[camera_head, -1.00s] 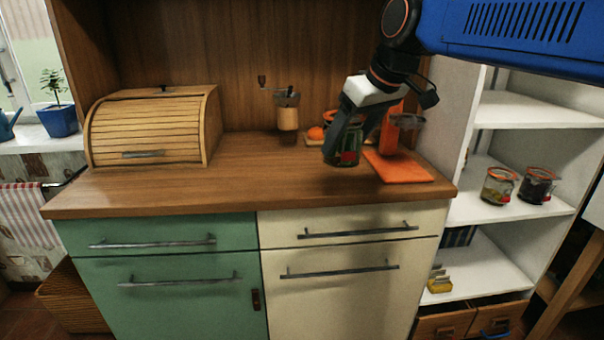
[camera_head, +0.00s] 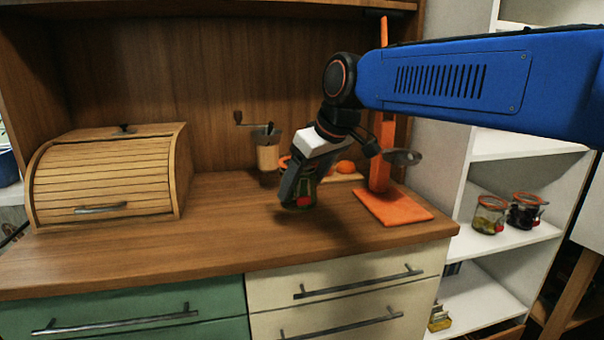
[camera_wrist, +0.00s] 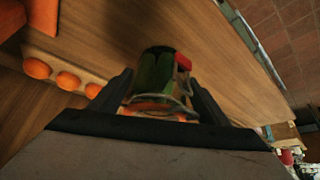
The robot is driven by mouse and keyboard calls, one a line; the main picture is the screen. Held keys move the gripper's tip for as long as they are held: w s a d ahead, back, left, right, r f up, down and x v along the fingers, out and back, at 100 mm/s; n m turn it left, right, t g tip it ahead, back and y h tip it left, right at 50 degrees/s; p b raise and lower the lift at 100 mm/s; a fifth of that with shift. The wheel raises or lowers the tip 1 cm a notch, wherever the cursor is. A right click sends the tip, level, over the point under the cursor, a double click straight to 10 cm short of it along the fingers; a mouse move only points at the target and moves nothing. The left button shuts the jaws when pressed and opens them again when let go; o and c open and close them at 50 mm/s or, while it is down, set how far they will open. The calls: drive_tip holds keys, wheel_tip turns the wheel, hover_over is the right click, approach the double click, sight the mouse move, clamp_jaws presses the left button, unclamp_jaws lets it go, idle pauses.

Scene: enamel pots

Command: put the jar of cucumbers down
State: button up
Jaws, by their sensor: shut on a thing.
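The jar of cucumbers (camera_head: 304,196) is glass with green contents, an orange seal and a red tab. My gripper (camera_head: 297,190) is shut on it, over the wooden counter (camera_head: 230,220). In the head view my gripper and wrist hide much of the jar. In the wrist view the jar (camera_wrist: 155,75) sits between the two fingers of my gripper (camera_wrist: 158,95), with its wire clasp and orange ring toward me. I cannot tell for sure whether its base touches the counter.
A roll-top bread box (camera_head: 105,175) stands at the left. A hand grinder (camera_head: 267,150) and orange round things on a board (camera_head: 345,168) are behind the jar. An orange stand (camera_head: 393,207) is to the right. Two jars (camera_head: 490,214) sit on the shelf. The counter's middle is clear.

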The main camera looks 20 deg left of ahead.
sight(303, 201)
drive_tip(key=shift+f, duration=2.3)
drive_tip(key=o, duration=2)
drive_tip(key=shift+f, duration=0.15)
drive_tip(key=v, duration=1.2)
drive_tip(key=shift+d, duration=0.1)
